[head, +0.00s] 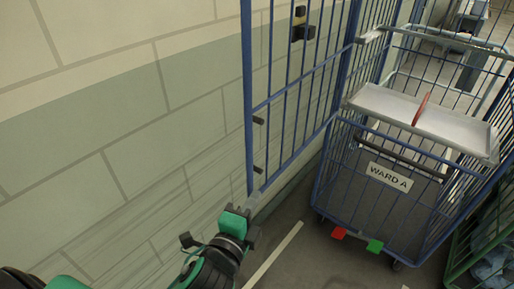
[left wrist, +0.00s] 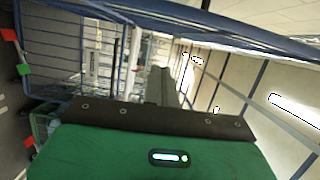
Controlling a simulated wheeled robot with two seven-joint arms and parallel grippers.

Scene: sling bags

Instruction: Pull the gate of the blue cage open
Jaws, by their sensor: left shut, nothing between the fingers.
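The blue cage (head: 375,205) with a "WARD A" sign stands right of centre in the head view. My right gripper is not in view.
A block wall (head: 110,130) fills the left side. A grey shelf (head: 400,105) with a red strip sits in the cage. Red (head: 338,233) and green (head: 375,246) tags mark its lower front edge. A green cage (head: 485,255) stands at right. Floor is clear before the blue cage.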

